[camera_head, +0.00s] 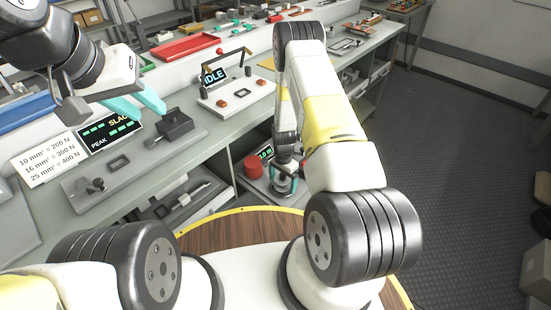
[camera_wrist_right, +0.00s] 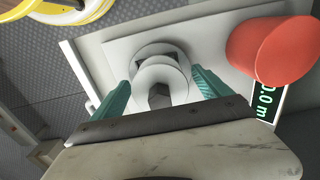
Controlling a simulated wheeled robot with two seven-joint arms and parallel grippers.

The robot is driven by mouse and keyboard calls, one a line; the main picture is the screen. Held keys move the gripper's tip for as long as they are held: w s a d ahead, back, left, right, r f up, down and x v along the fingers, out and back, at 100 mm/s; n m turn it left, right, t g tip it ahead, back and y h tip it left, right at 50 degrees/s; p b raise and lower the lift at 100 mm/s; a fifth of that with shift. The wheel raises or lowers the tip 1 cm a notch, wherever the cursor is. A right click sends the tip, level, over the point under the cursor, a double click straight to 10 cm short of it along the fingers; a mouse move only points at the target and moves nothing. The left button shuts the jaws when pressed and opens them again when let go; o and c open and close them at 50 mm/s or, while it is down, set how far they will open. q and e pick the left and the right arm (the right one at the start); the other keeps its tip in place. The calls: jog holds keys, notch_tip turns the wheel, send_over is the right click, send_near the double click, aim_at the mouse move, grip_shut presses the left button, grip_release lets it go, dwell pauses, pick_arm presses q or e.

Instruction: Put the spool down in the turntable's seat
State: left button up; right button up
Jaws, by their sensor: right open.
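The pale grey spool (camera_wrist_right: 160,75) shows in the right wrist view, with a dark hexagonal piece at its near end. It stands at the turntable's round seat on a light grey plate (camera_wrist_right: 115,50); how deep it sits I cannot tell. My right gripper (camera_wrist_right: 163,90) is open, its teal fingers on either side of the spool with gaps visible. In the head view my right gripper (camera_head: 285,185) is low beside the bench, at the unit with the red cylinder (camera_head: 253,167), and largely hides the spool. My left gripper (camera_head: 150,108) is open and empty over the bench.
The red cylinder (camera_wrist_right: 274,50) and a green-lit display (camera_wrist_right: 265,105) stand close right of the right fingers. On the bench (camera_head: 135,165) are a SLACK/PEAK display (camera_head: 108,134), a dark clamp block (camera_head: 175,126) and an IDLE unit (camera_head: 230,95). Open floor lies at right.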

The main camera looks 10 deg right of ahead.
jog(key=shift+r, duration=0.1)
notch_tip(320, 180, up, 8)
jog(key=shift+f, duration=0.2)
dwell(0.4)
jog(key=s+a+r+n+t+y, duration=0.1)
jog(key=s+r+n, duration=0.1)
jog(key=r, duration=1.3)
jog(key=s+a+r+n+t+y, duration=0.1)
jog(key=r+n+t, duration=0.1)
jog(key=r, duration=1.4)
jog(key=s+r+n+t, duration=0.1)
jog(key=s+r+n, duration=0.2)
jog(key=s+r, duration=0.5)
jog(key=s+r+n+t, duration=0.2)
jog(key=s+r+n, duration=0.2)
jog(key=s+r, duration=0.4)
jog(key=s, duration=0.5)
